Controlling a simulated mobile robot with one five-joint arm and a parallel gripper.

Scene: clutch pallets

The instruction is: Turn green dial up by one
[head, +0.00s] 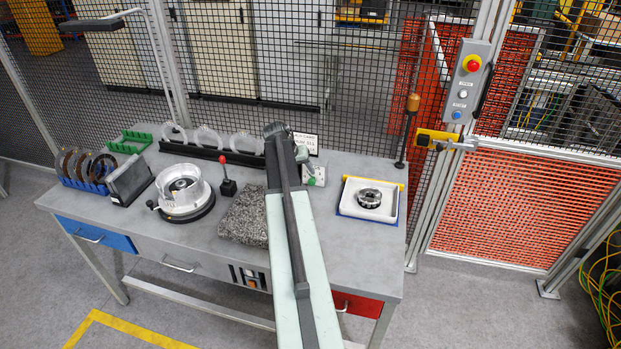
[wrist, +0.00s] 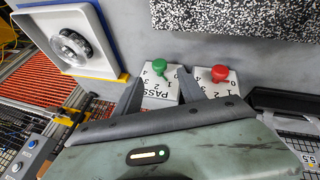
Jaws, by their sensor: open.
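The green dial (wrist: 159,66) is a round knob on a white plate marked with numbers and the word PASS, upside down in the wrist view. In the head view a small green spot of it (head: 312,169) shows on the plate right of my arm. My gripper (wrist: 158,84) is open, with one finger on each side of the green dial's plate. Whether a finger touches the knob I cannot tell. A red dial (wrist: 220,73) on its own numbered plate stands just right of the right finger. In the head view my arm hides the red dial.
A white tray with a blue base (head: 371,216) holds a metal ring part right of the dials. A speckled stone block (head: 243,218) lies left of my arm. A lamp post (head: 406,135) stands at the back right corner, before the mesh fence.

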